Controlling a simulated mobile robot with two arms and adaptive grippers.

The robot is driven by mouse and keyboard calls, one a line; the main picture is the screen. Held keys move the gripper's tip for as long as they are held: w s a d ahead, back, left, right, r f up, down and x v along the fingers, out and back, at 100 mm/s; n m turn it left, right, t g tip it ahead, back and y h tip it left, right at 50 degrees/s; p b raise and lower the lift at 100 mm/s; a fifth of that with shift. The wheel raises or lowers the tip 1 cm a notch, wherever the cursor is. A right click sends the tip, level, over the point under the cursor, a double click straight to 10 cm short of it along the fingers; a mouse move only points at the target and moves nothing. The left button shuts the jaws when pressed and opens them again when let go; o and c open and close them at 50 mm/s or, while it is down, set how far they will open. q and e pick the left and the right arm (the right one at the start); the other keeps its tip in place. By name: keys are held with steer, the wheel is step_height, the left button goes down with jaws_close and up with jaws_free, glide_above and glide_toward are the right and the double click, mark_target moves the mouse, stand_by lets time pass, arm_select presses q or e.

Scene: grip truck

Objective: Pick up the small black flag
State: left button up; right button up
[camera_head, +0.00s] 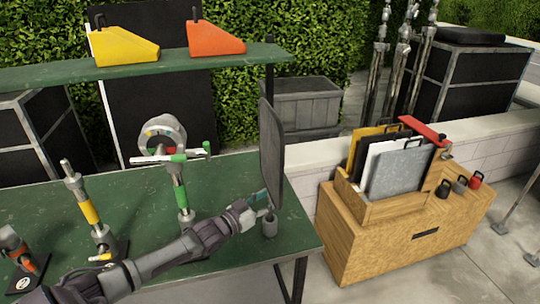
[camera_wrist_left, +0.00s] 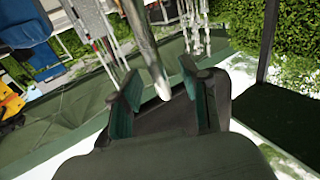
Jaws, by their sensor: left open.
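The small black flag (camera_head: 271,150) stands upright near the right end of the green table, a dark panel seen nearly edge-on. A small grey cylinder (camera_head: 269,228) is just below it on the table. My left gripper (camera_head: 258,202) is at the lower part of the flag, close to its left side. In the left wrist view my left gripper (camera_wrist_left: 158,95) is open, with green pads apart. A metal rod (camera_wrist_left: 147,50) points down between the fingers, with a gap on both sides. I cannot tell whether the rod is the flag's stem. My right gripper is not in view.
Clamp-like tools with green (camera_head: 181,190) and yellow (camera_head: 86,205) sleeves stand on the green table (camera_head: 225,175). A green shelf (camera_head: 150,68) above bears yellow and orange wedges. A wooden crate (camera_head: 385,240) with panels stands right of the table, across a gap.

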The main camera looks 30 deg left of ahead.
arm_select(q)
steer(key=shift+w+d, duration=0.15)
steer(key=shift+w, duration=0.45)
steer(key=shift+s, duration=0.1)
steer(key=shift+c, duration=0.8)
jaws_close()
